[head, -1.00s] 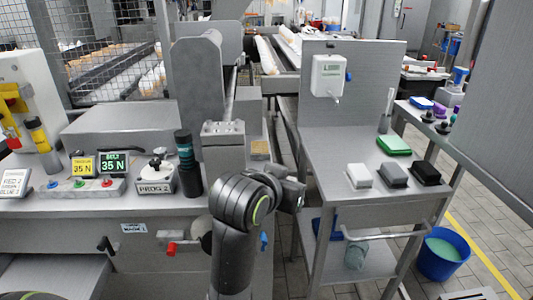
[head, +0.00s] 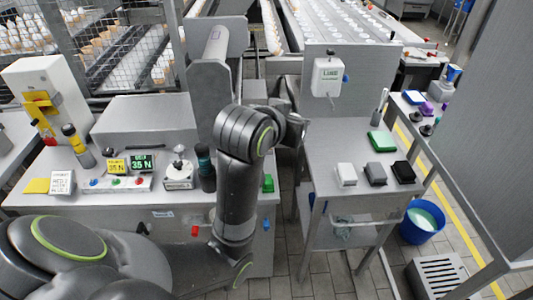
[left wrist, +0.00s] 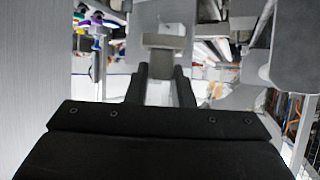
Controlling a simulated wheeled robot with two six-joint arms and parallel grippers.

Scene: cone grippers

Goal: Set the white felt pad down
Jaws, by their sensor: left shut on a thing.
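My left gripper (head: 298,128) is over the gap between the machine and the side table, near the table's left edge. In the left wrist view its two dark fingers (left wrist: 166,88) are shut on a pale block-like piece, which I take to be the white felt pad (left wrist: 165,42); it looks grey in the shade. In the head view the held piece is hidden behind my wrist. A white block (head: 346,174), a grey block (head: 375,174) and a black block (head: 404,172) stand in a row on the side table. My right gripper is not in view.
A green pad (head: 382,141) lies behind the blocks on the side table (head: 325,150). An upright panel with a white dispenser (head: 327,77) stands at its back. The machine bench (head: 110,202) carries displays and buttons. A blue bucket (head: 422,222) stands on the floor.

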